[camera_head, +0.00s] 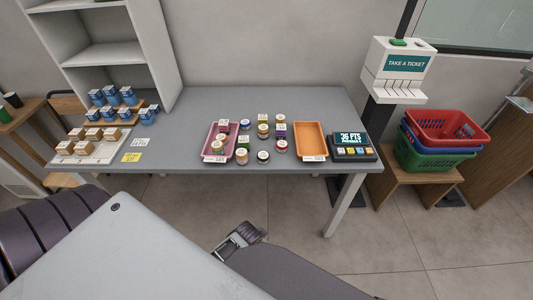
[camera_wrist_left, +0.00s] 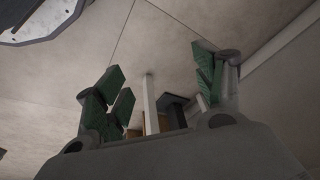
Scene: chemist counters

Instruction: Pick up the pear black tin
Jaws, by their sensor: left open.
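Several small round tins stand on the grey table in the head view, some loose and some in a pink tray (camera_head: 209,144). A tin with a dark rim (camera_head: 263,157) stands near the front edge, and another dark-topped tin (camera_head: 242,156) stands to its left. Their labels are too small to read, so I cannot tell which is the pear black tin. My left gripper (camera_wrist_left: 160,95) shows in the left wrist view with its green fingers wide apart and nothing between them, above floor.
An orange tray (camera_head: 310,140) and a display device (camera_head: 352,147) stand right of the tins on the table (camera_head: 185,159). Blue boxes (camera_head: 112,97) and small brown boxes stand at the left. A ticket machine (camera_head: 398,70) and stacked baskets (camera_head: 440,140) are at the right.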

